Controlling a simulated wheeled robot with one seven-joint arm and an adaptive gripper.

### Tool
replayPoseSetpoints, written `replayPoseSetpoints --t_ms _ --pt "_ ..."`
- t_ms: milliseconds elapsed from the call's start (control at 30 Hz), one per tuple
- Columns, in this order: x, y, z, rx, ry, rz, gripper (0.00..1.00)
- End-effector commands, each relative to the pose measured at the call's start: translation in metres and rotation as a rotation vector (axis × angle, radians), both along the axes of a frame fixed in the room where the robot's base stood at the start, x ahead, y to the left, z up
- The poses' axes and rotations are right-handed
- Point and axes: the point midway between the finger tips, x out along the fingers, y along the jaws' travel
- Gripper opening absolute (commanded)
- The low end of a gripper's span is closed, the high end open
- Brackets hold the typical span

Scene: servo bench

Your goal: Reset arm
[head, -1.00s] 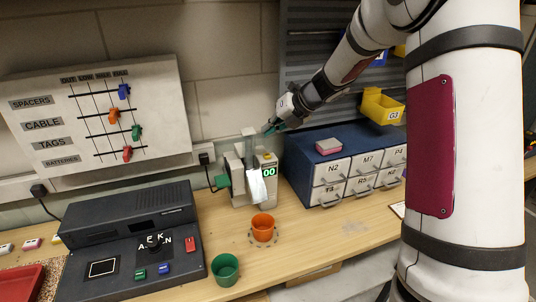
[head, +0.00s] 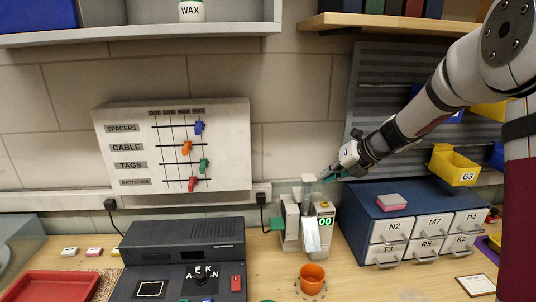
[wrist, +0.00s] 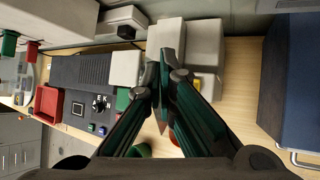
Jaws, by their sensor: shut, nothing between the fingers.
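My gripper (head: 329,178) is shut and empty. In the head view it is up in the air, just above the top of the white dispensing machine (head: 291,222), between the wall board and the blue drawer cabinet. In the wrist view the closed dark green fingers (wrist: 162,72) point over the machine's pale top. My arm reaches in from the right side of the head view. I cannot tell whether the fingertips touch the machine.
The blue drawer cabinet (head: 361,222) stands right of the machine with a pink-and-grey block (head: 391,202) on top. An orange cup (head: 312,277) stands in front of the machine. A dark console (head: 181,266) and red tray (head: 52,287) are left. A yellow bin (head: 454,166) hangs right.

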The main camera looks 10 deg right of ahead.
Motion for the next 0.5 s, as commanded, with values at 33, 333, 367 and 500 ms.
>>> replayPoseSetpoints --t_ms 33,333,367,500 --pt "-0.008 0.008 0.011 -0.055 -0.031 0.069 0.00" --pt "-0.104 0.059 0.066 -0.587 -0.290 0.754 0.00" --pt "-0.115 0.063 0.070 -0.641 -0.316 0.830 0.00" --pt "-0.169 0.075 0.084 -0.894 -0.436 1.186 0.00"
